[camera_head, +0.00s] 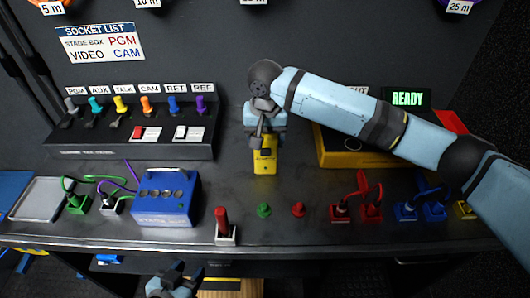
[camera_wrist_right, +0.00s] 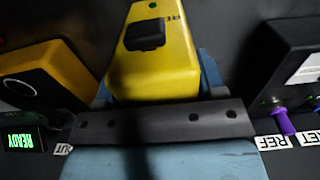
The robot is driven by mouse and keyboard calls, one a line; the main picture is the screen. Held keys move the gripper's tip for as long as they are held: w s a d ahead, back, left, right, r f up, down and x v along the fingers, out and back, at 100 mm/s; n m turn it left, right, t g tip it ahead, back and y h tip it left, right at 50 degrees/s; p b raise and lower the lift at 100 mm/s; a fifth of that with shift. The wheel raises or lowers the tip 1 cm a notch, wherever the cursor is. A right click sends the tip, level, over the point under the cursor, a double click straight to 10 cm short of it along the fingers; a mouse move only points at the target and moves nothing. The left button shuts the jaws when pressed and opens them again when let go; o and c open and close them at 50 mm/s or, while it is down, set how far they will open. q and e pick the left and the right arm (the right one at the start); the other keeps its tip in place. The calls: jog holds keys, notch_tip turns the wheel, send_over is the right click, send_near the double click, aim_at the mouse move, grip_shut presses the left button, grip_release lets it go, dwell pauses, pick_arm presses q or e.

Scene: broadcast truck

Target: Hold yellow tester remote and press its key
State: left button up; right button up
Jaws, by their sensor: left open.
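The yellow tester remote (camera_head: 264,163) is at the middle of the desk, below my right gripper (camera_head: 262,140). In the right wrist view the remote (camera_wrist_right: 165,65) shows a black key (camera_wrist_right: 146,34) on its face, with a blue finger on each side of its body. My right gripper (camera_wrist_right: 155,95) is shut on it. I cannot tell whether the remote's lower end touches the desk. My left gripper (camera_head: 170,285) is open and empty at the bottom edge of the head view, in front of the desk and well apart from the remote.
A blue box (camera_head: 166,198) and a grey tray (camera_head: 40,199) are on the left. A black panel with coloured plugs (camera_head: 130,139) stands behind. A yellow unit (camera_head: 345,150) lies under my right arm. A sign (camera_head: 407,99) reads READY.

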jog(key=c, duration=0.5)
